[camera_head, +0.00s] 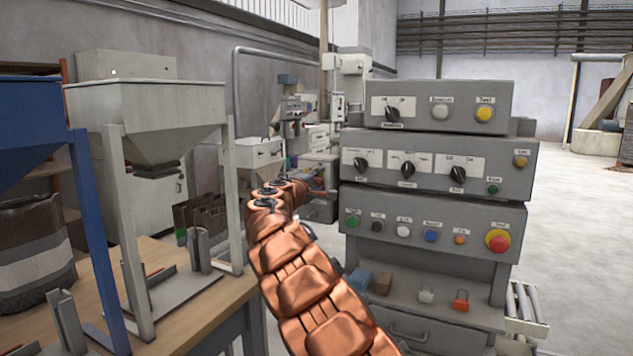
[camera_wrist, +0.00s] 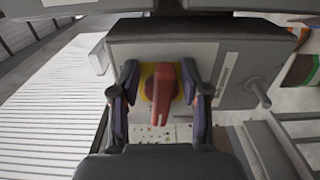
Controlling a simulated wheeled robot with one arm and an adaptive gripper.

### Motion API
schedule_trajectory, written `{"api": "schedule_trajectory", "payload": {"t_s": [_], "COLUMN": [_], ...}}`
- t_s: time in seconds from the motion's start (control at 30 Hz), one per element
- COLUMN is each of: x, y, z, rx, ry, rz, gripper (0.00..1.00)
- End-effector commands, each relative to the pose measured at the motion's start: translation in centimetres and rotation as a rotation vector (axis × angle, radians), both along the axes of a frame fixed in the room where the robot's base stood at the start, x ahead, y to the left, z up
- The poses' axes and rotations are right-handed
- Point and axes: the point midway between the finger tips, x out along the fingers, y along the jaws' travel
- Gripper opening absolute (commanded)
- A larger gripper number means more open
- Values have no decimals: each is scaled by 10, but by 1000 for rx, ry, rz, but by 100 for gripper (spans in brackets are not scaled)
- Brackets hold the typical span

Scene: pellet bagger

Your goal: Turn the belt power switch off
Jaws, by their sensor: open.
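A red rotary switch handle (camera_wrist: 160,102) sits on a yellow plate (camera_wrist: 148,80) on the front of a grey box (camera_wrist: 235,55) in the wrist view. The handle points down toward the camera with a slight tilt. My gripper (camera_wrist: 159,72) is open, with one dark finger on each side of the handle. A narrow gap shows on both sides, though contact at the tips is unclear. In the head view my copper-coloured arm reaches away toward the grey machinery at the back, and the switch cannot be made out clearly there.
A stacked grey control console (camera_head: 430,165) with knobs and buttons stands close to the right of my arm. A hopper stand (camera_head: 150,110) and a wooden table (camera_head: 190,305) are on the left. A small handle (camera_wrist: 258,92) juts out right of the switch. Open floor (camera_head: 580,230) lies far right.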

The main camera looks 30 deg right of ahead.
Motion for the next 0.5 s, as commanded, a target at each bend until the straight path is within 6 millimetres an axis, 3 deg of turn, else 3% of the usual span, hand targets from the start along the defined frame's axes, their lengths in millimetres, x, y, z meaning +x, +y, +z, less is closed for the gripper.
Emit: {"api": "schedule_trajectory", "payload": {"t_s": [0.27,0.5], "x": [-8,-21], "y": [14,37], "z": [-1,1], "rx": [0,-2], "ry": [2,1], "rz": [0,1], "gripper": [46,46]}}
